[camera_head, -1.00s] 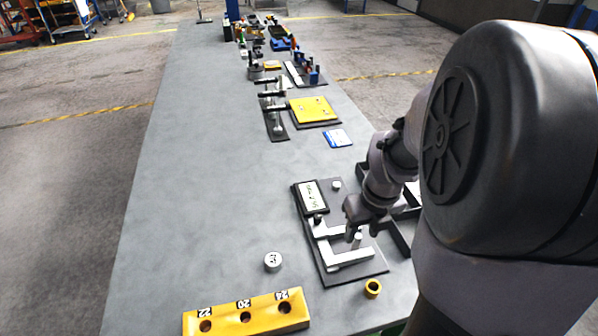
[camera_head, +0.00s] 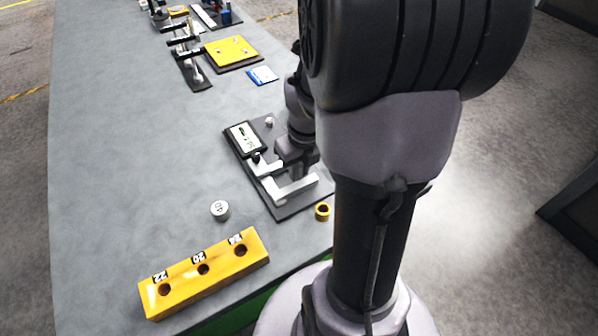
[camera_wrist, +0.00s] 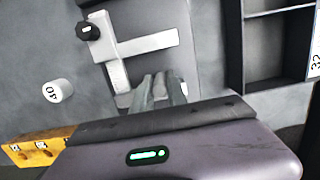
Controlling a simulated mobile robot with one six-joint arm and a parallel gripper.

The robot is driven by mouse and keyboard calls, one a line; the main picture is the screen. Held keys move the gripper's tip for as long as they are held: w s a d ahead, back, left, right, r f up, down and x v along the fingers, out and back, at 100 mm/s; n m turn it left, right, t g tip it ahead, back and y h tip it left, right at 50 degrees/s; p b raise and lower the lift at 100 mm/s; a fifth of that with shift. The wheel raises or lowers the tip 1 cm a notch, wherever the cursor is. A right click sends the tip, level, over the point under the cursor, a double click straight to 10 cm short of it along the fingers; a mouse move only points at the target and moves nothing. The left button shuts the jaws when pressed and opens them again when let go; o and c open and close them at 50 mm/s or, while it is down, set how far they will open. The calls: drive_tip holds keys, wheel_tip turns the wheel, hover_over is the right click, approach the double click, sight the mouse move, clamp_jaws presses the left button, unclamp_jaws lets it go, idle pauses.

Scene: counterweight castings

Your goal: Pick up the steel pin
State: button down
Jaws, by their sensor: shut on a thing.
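The steel pin (camera_wrist: 160,89) shows only as a narrow grey sliver between the fingers in the wrist view; most of it is hidden. My gripper (camera_wrist: 160,87) is shut on it. In the head view my gripper (camera_head: 299,172) points down at the dark board (camera_head: 287,211), close to the arms of the pale caliper-like gauge (camera_head: 296,187). The pin is barely distinguishable there. I cannot tell whether its lower end touches the board. The gauge also shows in the wrist view (camera_wrist: 146,44), just beyond the fingers.
A silver cylinder marked 40 (camera_head: 220,210) and a brass ring (camera_head: 322,212) stand near the board. A yellow block with numbered holes (camera_head: 222,266) lies at the front. A dark compartment tray (camera_wrist: 240,60) is right in the wrist view. The counter's left side is clear.

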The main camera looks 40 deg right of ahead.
wheel_tip(320, 180, up, 4)
drive_tip(key=shift+p, duration=1.15)
drive_tip(key=s+d+r+p, duration=0.1)
drive_tip(key=s+d+p, duration=0.2)
drive_tip(key=d, duration=1.2)
drive_tip(key=shift+s+d, duration=0.25)
drive_tip(key=shift+d, duration=0.1)
